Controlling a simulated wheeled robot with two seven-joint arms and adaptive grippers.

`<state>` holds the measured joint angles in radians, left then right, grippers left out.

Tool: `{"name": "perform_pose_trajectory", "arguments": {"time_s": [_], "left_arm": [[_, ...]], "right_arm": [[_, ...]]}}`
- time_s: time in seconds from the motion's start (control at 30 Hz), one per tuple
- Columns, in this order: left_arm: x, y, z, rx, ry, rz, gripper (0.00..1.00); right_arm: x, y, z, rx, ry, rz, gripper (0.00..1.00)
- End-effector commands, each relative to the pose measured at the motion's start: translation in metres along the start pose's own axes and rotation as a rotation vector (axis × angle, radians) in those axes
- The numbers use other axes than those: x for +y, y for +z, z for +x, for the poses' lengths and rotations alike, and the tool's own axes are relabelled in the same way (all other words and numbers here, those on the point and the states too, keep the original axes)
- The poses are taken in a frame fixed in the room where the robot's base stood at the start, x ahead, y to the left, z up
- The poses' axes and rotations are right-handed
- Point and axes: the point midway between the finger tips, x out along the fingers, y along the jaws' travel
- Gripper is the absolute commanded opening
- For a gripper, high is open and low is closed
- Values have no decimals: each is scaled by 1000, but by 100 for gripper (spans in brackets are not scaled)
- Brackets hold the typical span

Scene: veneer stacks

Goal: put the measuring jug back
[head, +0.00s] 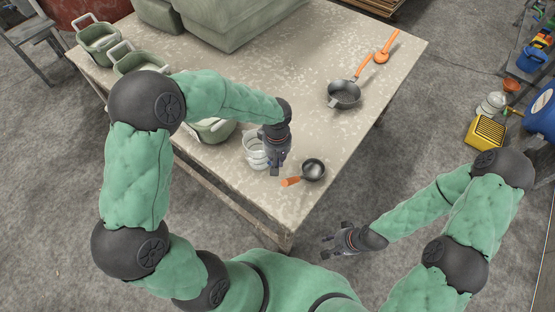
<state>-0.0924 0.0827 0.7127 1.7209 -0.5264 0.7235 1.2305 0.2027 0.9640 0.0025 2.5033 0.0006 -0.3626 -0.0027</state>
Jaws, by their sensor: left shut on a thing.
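The measuring jug (253,152), a clear, ribbed vessel, is near the front edge of the pale table (330,40). My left gripper (275,168) comes down at the jug's right side and is shut on it; its fingers partly hide that side. I cannot tell whether the jug's base touches the table. My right gripper (327,245) is off the table's front right side, empty, with its fingers apart.
A small dark pan (313,169) with an orange handle lies just right of my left gripper. A larger pan (344,94) and an orange tool (382,56) lie further back. Green containers (98,38) stand at the left, and a large green block (225,20) at the back. The table's right middle is clear.

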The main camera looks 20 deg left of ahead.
Motion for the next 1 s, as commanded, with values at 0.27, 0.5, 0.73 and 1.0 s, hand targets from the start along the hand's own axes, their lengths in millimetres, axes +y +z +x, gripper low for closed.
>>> {"name": "perform_pose_trajectory", "arguments": {"time_s": [0.27, 0.5, 0.73, 1.0], "left_arm": [[0, 0, 2, 1, 0, 0, 0], [0, 0, 1, 0, 0, 0, 37], [0, 0, 0, 0, 0, 0, 37], [1, 0, -38, 2, 2, 1, 37]], "right_arm": [[1, 0, 3, 0, 0, 0, 40], [0, 0, 2, 0, 0, 0, 40], [0, 0, 0, 0, 0, 0, 40], [-5, 0, -15, 0, 0, 0, 40]]}}
